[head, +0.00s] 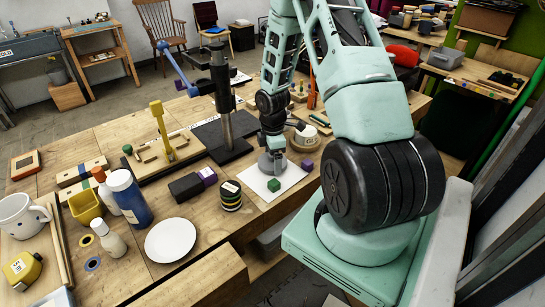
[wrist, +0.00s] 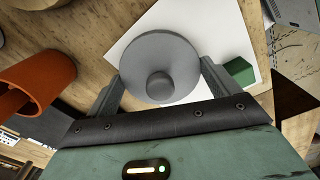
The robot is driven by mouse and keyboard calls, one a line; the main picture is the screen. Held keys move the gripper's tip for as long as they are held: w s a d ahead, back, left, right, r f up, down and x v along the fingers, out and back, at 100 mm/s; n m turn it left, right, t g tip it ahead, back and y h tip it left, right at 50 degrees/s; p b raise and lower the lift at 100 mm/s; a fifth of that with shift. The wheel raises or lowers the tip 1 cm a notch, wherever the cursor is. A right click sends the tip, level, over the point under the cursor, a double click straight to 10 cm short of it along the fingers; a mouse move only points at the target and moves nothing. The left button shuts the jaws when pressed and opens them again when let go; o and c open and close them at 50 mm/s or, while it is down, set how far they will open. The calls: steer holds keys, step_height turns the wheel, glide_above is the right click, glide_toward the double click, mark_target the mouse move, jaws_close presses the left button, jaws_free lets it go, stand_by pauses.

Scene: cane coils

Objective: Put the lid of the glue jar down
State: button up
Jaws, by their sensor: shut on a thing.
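The lid is a grey round disc with a knob in its middle, seen from above in the wrist view (wrist: 160,54). My gripper (wrist: 163,75) is shut on it, with one finger at each side of the disc. In the head view my gripper (head: 272,148) points down over a white sheet (head: 256,182), and the grey lid (head: 270,167) shows at its tip. The sheet also shows behind the lid in the wrist view (wrist: 135,32). I cannot tell whether the lid touches the sheet.
A green cube (head: 273,185) stands on the sheet close to the lid, also right of it in the wrist view (wrist: 239,72). A purple cube (head: 307,165) lies right. A stack of dark discs (head: 231,195) stands left. An orange cylinder (wrist: 40,82) is left of my gripper.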

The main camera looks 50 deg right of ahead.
steer(key=shift+f, duration=0.25)
steer(key=shift+f, duration=0.2)
steer(key=o, duration=0.7)
steer(key=shift+o, duration=0.2)
steer(key=shift+r, duration=0.15)
